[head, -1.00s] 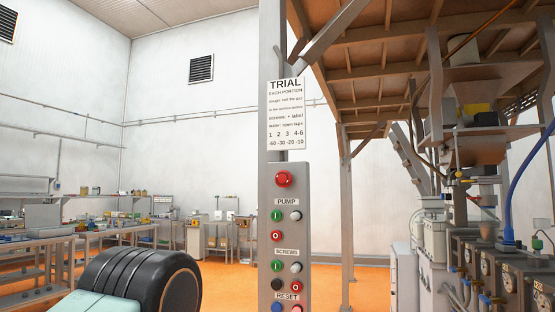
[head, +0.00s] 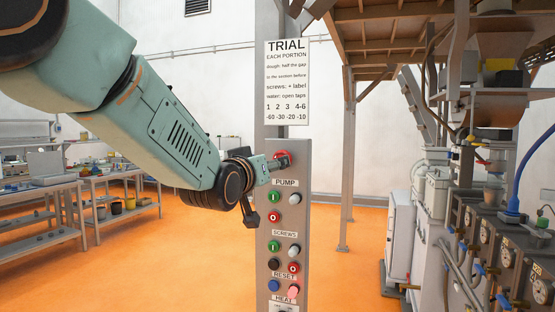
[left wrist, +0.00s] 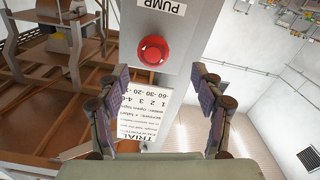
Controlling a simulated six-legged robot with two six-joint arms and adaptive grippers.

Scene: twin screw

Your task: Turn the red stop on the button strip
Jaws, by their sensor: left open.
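The button strip (head: 301,215) is a grey upright panel on a post in the head view. The red stop (head: 282,156) is a round red mushroom button at its top, partly covered by my left gripper (head: 277,163). In the left wrist view the strip appears upside down, and the red stop (left wrist: 153,51) shows whole above the gap between the fingers. My left gripper (left wrist: 160,88) is open and empty, its two fingers spread wide. The stop lies ahead of the fingertips, not clasped between them. My right gripper is not in view.
Several smaller buttons, such as the green pump button (head: 274,197), sit below the stop. A white TRIAL sign (head: 287,82) hangs above the strip. Machinery with dials (head: 508,283) stands at the right. Benches (head: 115,190) stand at the left, with open orange floor between.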

